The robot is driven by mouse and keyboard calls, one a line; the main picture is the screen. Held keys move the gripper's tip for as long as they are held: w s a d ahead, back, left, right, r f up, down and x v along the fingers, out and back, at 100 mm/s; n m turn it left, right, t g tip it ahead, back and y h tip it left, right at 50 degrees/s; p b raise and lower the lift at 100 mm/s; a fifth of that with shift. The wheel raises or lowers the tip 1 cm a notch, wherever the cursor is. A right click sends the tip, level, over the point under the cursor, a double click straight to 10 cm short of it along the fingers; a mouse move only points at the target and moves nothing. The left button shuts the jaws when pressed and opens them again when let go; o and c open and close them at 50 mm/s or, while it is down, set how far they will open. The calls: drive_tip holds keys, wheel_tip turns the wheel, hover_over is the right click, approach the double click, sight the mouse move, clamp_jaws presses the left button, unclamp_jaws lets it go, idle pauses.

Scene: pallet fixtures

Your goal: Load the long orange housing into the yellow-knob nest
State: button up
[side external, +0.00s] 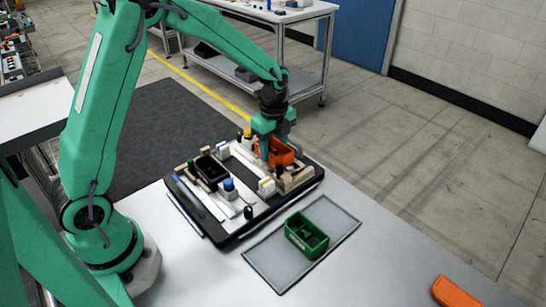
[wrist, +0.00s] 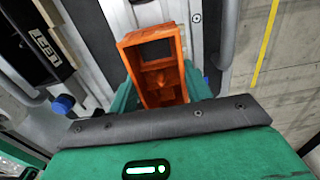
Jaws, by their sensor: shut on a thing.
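The orange housing (side external: 286,153) is at the back right of the dark-edged pallet. My gripper (side external: 272,153) reaches down onto it and is shut on it. In the wrist view the open-topped, divided orange housing (wrist: 152,62) sits between my green fingers (wrist: 160,92). A yellow knob (side external: 247,134) stands just left of the housing at the pallet's back edge. My fingers and the housing hide the nest floor, so I cannot tell whether the housing is fully seated or slightly above it.
A black housing (side external: 210,168) sits in the pallet's left part, near a blue knob (side external: 228,184). A green housing (side external: 306,236) stands on a grey mat (side external: 270,258) in front. Another orange piece (side external: 455,292) lies at the lower right. White table is clear between them.

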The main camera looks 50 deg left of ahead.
drive_tip(key=shift+f, duration=1.05)
idle(0.4)
drive_tip(key=o, duration=1.1)
drive_tip(key=shift+r, duration=0.1)
drive_tip(key=shift+r, duration=3.85)
